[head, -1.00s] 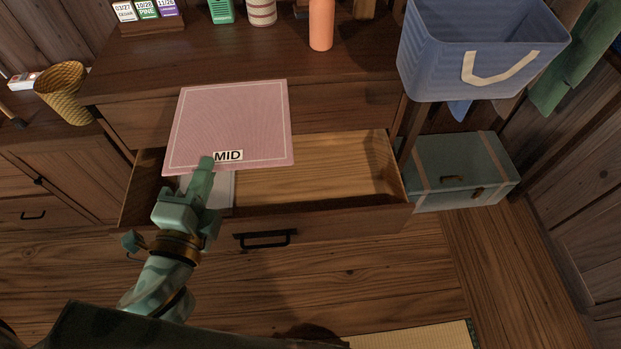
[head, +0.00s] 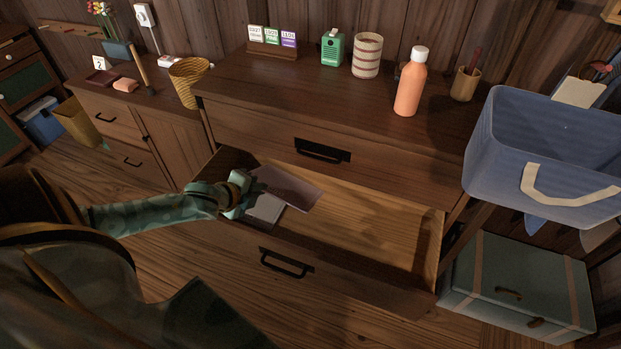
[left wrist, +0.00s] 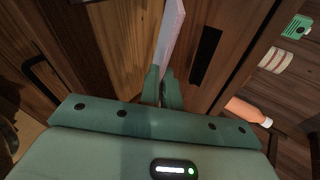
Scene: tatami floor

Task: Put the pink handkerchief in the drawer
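The pink handkerchief (head: 293,188) is a flat, dull pink sheet at the left part of the open drawer (head: 390,222) in the head view. My left gripper (head: 254,188) holds it by one edge. In the left wrist view my fingers (left wrist: 163,90) are closed together on the handkerchief (left wrist: 170,40), which shows nearly edge-on. I cannot tell whether it touches the drawer's floor or back wall. A pale flat item (head: 265,208) lies in the drawer below it. My right gripper is not in view.
The drawer's middle and right are bare wood. A shut drawer (head: 350,152) is above it. An orange bottle (head: 409,90) and striped cup (head: 367,56) stand on the top. A blue bin (head: 545,150) and a grey-green trunk (head: 520,285) are to the right.

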